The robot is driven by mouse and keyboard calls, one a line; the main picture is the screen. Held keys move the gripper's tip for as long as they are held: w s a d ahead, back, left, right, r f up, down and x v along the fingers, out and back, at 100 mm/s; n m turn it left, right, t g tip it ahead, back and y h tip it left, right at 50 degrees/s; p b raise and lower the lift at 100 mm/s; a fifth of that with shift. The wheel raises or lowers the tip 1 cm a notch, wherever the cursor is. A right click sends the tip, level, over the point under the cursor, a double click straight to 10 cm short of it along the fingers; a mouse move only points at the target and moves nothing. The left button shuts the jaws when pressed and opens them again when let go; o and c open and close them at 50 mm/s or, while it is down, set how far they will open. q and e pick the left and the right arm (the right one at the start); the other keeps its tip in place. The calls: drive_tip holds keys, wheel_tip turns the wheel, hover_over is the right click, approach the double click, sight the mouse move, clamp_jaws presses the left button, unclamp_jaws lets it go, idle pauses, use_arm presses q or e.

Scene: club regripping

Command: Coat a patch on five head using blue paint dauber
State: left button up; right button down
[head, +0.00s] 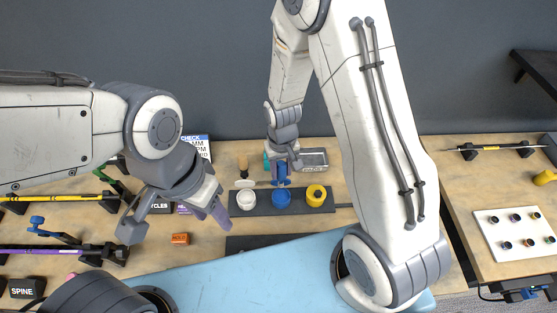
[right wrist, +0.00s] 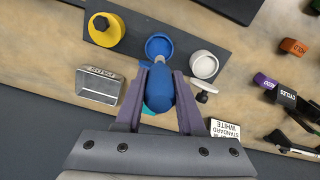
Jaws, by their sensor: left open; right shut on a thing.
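My right gripper (head: 281,181) is shut on the blue dauber (right wrist: 160,92), just above the blue paint pot (head: 281,199). In the right wrist view, the dauber's blue body lies between the two purple fingers (right wrist: 157,98) and its far end points at the blue pot (right wrist: 158,43). Whether the tip touches the paint is unclear. My left gripper (head: 172,224) is open and empty, above the bench on the left. Clubs with a yellow shaft (head: 62,198) and a purple shaft (head: 45,251) rest at the left; I cannot tell which head is five.
A white pot (head: 246,199) and a yellow pot (head: 316,195) flank the blue one on a dark mat. A metal tin (head: 314,159) stands behind. An orange block (head: 180,239) lies on the bench. A dark-shafted club (head: 497,147) and a white peg board (head: 517,234) are at right.

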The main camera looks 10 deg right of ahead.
sight(282, 183)
drive_tip(key=shift+w, duration=0.1)
drive_tip(key=shift+d+f+b, duration=0.1)
drive_tip(key=shift+f+b, duration=0.65)
drive_tip(key=shift+f, duration=0.05)
wheel_tip(282, 183, down, 4)
drive_tip(key=b, duration=0.3)
drive_tip(key=shift+f+b, duration=0.2)
drive_tip(key=shift+b, duration=0.1)
drive_tip(key=shift+f+b, duration=0.4)
drive_tip(key=shift+f, duration=0.15)
idle(1.1)
drive_tip(key=shift+r+p, duration=2.95)
drive_tip(key=shift+r, duration=0.6)
